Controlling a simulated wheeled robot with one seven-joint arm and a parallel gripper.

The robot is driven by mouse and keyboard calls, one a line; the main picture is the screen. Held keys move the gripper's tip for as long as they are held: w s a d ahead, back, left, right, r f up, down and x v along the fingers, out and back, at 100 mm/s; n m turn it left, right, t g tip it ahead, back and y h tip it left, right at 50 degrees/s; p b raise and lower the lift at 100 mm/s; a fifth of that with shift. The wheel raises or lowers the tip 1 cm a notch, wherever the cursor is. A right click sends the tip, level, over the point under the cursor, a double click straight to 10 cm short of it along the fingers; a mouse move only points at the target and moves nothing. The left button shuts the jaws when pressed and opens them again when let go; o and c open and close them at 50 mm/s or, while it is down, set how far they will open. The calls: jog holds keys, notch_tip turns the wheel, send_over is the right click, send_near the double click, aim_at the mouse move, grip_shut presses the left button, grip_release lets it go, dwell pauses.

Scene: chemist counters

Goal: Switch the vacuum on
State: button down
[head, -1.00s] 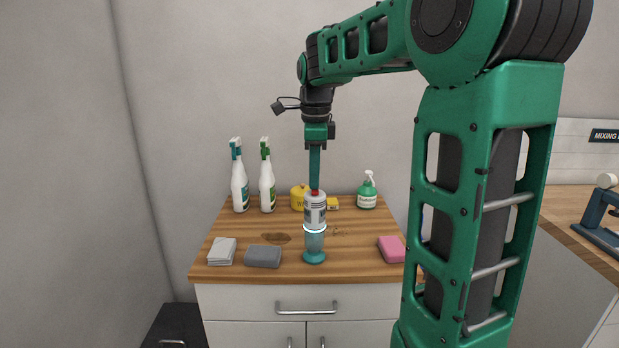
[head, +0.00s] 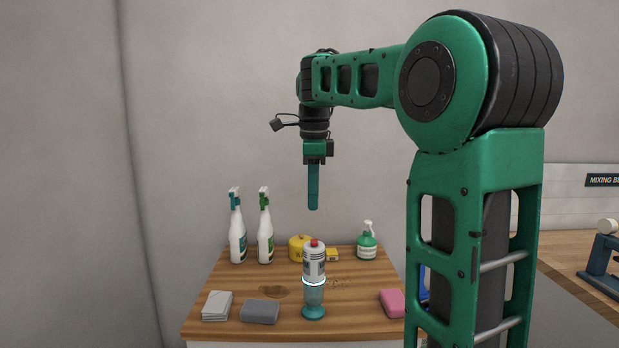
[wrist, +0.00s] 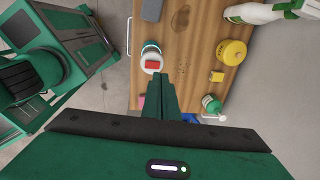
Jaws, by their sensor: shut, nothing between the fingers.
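The vacuum (head: 314,262) stands upright on the wooden counter, a white upper body over a teal lower part. A bright glowing ring (head: 314,282) shows around its middle. A red button (head: 314,243) is on its top; it also shows in the wrist view (wrist: 152,66), with the vacuum seen from above. My gripper (head: 313,207) points straight down above the vacuum, shut and empty, with a clear gap between its fingertips and the button. In the wrist view the fingers (wrist: 163,95) are together beside the red button.
Two spray bottles (head: 237,240) (head: 265,238), a yellow tub (head: 299,247) and a green pump bottle (head: 367,242) stand at the back. White cloths (head: 217,306), a grey sponge (head: 260,312) and a pink sponge (head: 392,303) lie in front. A brown stain (head: 274,292) marks the counter (head: 225,279).

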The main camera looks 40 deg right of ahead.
jog(key=shift+w+d+r, duration=0.1)
jog(key=shift+w+r, duration=0.05)
jog(key=shift+r, duration=0.75)
jog(key=shift+w+d+r, duration=0.15)
jog(key=shift+r, duration=0.7)
jog(key=shift+w+d+r, duration=0.1)
jog(key=shift+w+r, duration=0.05)
jog(key=shift+r, duration=0.75)
jog(key=shift+r, duration=0.1)
jog(key=s+a+f+n, duration=0.2)
jog(key=s+f+n, duration=0.7)
jog(key=s+f, duration=0.4)
jog(key=s+a+f+n, duration=0.1)
jog(key=s+f+n, duration=0.8)
jog(key=s+f, duration=0.5)
jog(key=s, duration=0.2)
jog(key=shift+s+a+f+n+g+y, duration=0.25)
jog(key=shift+s+a+n+g+y, duration=0.05)
jog(key=shift+s+a+g+y, duration=0.1)
